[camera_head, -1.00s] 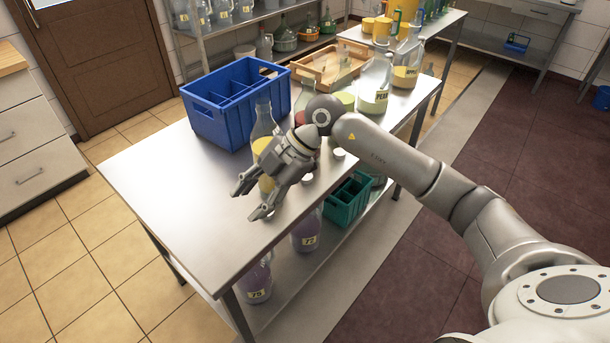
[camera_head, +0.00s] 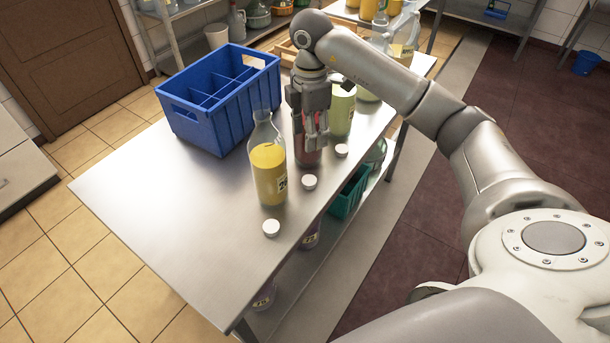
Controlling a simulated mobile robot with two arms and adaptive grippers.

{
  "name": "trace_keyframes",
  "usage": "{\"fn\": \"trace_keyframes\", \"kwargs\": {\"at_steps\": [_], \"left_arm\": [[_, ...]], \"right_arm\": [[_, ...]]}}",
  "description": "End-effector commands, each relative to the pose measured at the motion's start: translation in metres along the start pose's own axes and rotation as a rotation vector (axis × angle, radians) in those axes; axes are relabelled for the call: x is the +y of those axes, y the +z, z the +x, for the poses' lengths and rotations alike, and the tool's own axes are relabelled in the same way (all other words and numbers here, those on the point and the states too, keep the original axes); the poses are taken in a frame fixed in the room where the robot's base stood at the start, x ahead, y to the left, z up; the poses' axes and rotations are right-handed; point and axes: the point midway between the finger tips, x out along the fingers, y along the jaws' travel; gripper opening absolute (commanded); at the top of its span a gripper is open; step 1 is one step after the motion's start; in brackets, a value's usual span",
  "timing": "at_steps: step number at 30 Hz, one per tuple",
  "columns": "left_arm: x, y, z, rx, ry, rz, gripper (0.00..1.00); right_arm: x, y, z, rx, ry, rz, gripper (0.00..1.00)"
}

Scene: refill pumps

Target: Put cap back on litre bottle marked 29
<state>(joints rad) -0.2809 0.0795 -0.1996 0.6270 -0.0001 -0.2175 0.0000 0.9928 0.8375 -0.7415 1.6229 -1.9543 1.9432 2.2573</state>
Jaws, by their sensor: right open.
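A clear bottle of yellow liquid (camera_head: 268,165) stands upright and uncapped near the table's front edge. Its label is turned sideways; it seems to start with 2, but I cannot read it fully. Three white caps lie on the table: one in front of the yellow bottle (camera_head: 271,228), one to its right (camera_head: 309,182), and one farther back (camera_head: 341,150). My right gripper (camera_head: 312,146) is open and points down, in front of a bottle of red liquid (camera_head: 305,158) that it partly hides. Whether they touch is unclear. My left gripper is not in view.
A blue divided crate (camera_head: 219,105) stands behind the yellow bottle. A bottle of green liquid (camera_head: 341,112) and other bottles stand behind my right gripper. A teal crate (camera_head: 349,192) is on the shelf below. The table's left part is bare.

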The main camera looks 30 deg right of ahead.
Motion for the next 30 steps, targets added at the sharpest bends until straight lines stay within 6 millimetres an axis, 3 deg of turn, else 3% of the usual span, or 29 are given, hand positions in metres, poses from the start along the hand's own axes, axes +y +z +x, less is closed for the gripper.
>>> {"fn": "trace_keyframes", "kwargs": {"at_steps": [3,8,21,30], "left_arm": [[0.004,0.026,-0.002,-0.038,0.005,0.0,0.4],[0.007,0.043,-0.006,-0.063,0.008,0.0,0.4],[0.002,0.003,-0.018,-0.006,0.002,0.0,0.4],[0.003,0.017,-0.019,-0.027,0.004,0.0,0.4]], "right_arm": [[0.0,0.0,0.0,0.001,0.0,-0.001,0.46],[-0.001,0.0,0.012,0.001,-0.004,-0.001,0.46],[0.0,-0.001,0.095,0.002,-0.002,-0.001,0.46],[0.0,-0.001,0.105,0.003,0.001,-0.003,0.46]]}}
